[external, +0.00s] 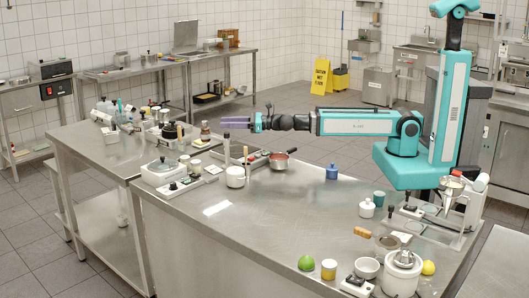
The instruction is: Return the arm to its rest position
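My arm reaches out to the left over the steel counter (260,222) in the external view, its forearm roughly level. My gripper (224,122) is at the far end of the arm, above the counter's back left part. Its purple-grey fingers point left. I see nothing hanging from them, but they are small and seen edge-on, so I cannot tell whether they are open or shut.
A blue jar (332,171) stands below the forearm. The counter's middle front is clear.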

